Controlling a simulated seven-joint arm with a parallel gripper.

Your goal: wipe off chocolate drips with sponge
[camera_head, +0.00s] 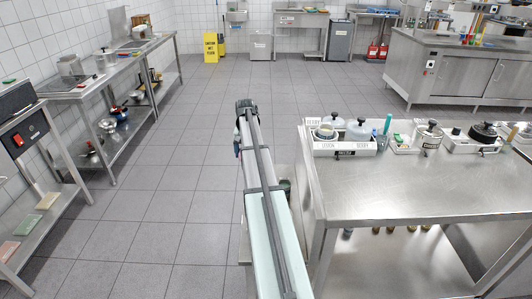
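My arm reaches forward through the middle of the view, over the floor to the left of the right-hand steel table (420,185). The fingers of my gripper cannot be made out; the far end of the arm is a dark joint, and what lies below it is mostly hidden. Flat sponge-like pads lie on the lower shelf at the far left: a cream one (47,201), a green one (27,224) and a pink one (8,250). I cannot tell for sure that they are sponges. No chocolate drips can be made out on the steel surfaces.
A white container rack (345,148), a small tray (403,146) and lidded pots (428,134) line the right table's back edge; its front is bare. A steel bench (115,62) stands left. A yellow floor sign (211,46) stands at the back. The tiled aisle is open.

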